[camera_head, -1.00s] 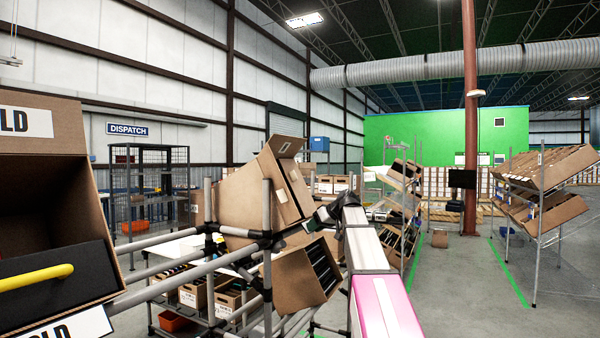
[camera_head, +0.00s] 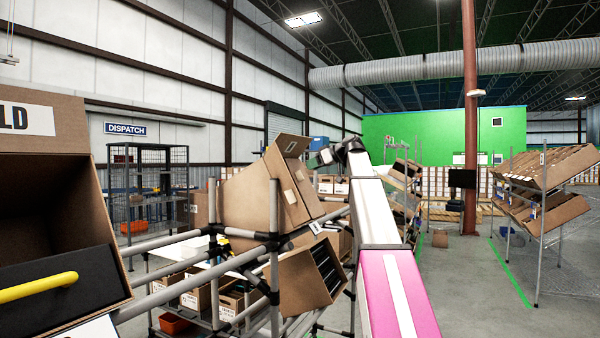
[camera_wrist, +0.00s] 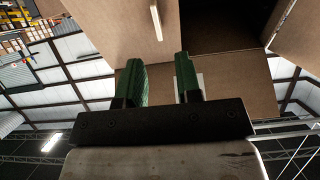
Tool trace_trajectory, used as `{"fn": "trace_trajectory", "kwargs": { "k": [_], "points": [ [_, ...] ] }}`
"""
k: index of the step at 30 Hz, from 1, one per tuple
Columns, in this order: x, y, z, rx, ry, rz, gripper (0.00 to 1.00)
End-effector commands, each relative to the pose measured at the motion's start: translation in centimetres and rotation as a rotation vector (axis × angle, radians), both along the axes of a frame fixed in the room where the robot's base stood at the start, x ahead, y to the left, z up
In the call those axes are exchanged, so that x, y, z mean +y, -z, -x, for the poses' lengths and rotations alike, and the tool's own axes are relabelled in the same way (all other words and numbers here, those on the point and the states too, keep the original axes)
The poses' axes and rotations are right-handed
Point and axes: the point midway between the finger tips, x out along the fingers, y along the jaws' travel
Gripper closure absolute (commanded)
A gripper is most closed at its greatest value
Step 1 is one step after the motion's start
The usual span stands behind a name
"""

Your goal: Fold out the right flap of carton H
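A large brown carton (camera_head: 255,205) sits tilted on the tube rack in the middle of the head view. One flap (camera_head: 297,146) stands up at its top; no letter H is readable. My gripper (camera_head: 322,158) is raised just right of this flap, small and partly dark in that view. In the wrist view my gripper (camera_wrist: 159,78) has its two green fingers apart with nothing held between them. Beyond the fingertips are a brown cardboard panel (camera_wrist: 115,25) with a pale slot, a dark opening (camera_wrist: 222,22) and another cardboard panel (camera_wrist: 300,38). Contact cannot be told.
A smaller tilted carton (camera_head: 308,278) hangs lower on the rack beside my arm. A rack tube (camera_head: 274,215) stands before the large carton. A large carton with a yellow bar (camera_head: 38,287) fills the near left. Open floor (camera_head: 475,290) lies to the right.

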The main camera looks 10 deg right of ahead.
Motion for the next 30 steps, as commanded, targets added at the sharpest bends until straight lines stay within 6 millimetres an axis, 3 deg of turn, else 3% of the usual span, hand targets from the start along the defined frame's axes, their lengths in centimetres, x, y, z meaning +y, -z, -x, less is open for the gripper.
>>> {"fn": "trace_trajectory", "kwargs": {
  "k": [6, 12, 24, 27, 30],
  "points": [
    [2.9, 1.5, -2.1, 0.001, -0.001, 0.001, 0.68],
    [4.5, 2.3, -3.3, 0.001, 0.0, 0.0, 0.68],
    [4.9, 2.5, -3.5, 0.001, 0.001, 0.0, 0.68],
    [4.9, 2.5, -3.5, 0.001, 0.001, 0.0, 1.0],
    [4.9, 2.5, -3.5, 0.001, 0.001, 0.0, 1.0]
  ]
}}
